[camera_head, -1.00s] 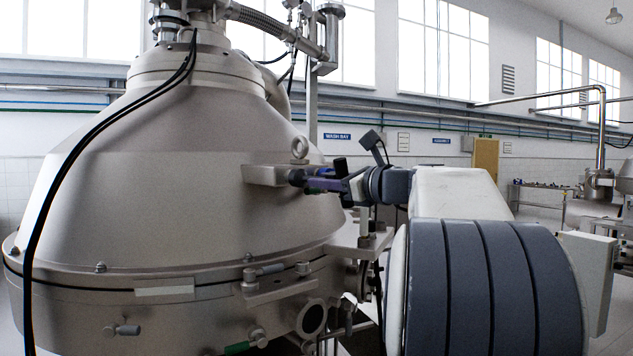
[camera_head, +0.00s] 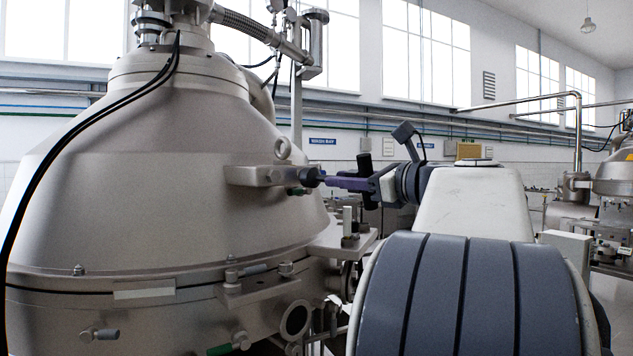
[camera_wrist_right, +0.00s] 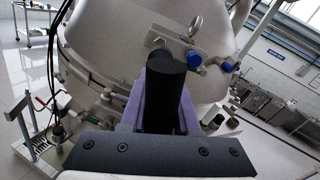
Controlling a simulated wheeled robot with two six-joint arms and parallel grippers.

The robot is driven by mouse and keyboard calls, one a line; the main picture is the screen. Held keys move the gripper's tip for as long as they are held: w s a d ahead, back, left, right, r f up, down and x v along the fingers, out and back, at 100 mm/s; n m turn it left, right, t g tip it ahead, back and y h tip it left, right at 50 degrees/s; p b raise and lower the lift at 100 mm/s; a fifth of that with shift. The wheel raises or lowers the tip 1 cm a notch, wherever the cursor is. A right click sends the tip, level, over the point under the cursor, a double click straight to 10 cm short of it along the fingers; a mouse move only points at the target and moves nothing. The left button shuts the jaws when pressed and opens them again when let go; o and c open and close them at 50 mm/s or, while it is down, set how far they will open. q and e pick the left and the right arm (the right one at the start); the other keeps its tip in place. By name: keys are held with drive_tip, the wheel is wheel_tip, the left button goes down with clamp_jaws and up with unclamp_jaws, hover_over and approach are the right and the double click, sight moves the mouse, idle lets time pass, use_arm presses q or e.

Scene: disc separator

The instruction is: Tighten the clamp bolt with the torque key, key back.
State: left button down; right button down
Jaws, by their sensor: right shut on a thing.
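The clamp block (camera_head: 248,175) sits on the side of the big steel bowl hood, with a ring on top. My right gripper (camera_head: 332,183) has purple fingers and points left at the block. It is shut on the torque key, whose black handle (camera_head: 367,190) stands upright at the fingers. In the right wrist view the handle (camera_wrist_right: 166,88) is a thick black cylinder between the fingers, hiding much of the block. Whether the key touches the bolt is hidden. My left gripper is out of view.
The steel separator (camera_head: 140,210) fills the left side, with a black hose (camera_head: 85,140) hanging over it. A small shelf bracket (camera_head: 335,240) juts out below my gripper. Blue knobs (camera_wrist_right: 193,58) show near the block in the wrist view. Other machines stand far right.

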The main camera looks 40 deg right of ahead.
drive_tip(key=s, duration=0.8)
drive_tip(key=shift+d, duration=0.35)
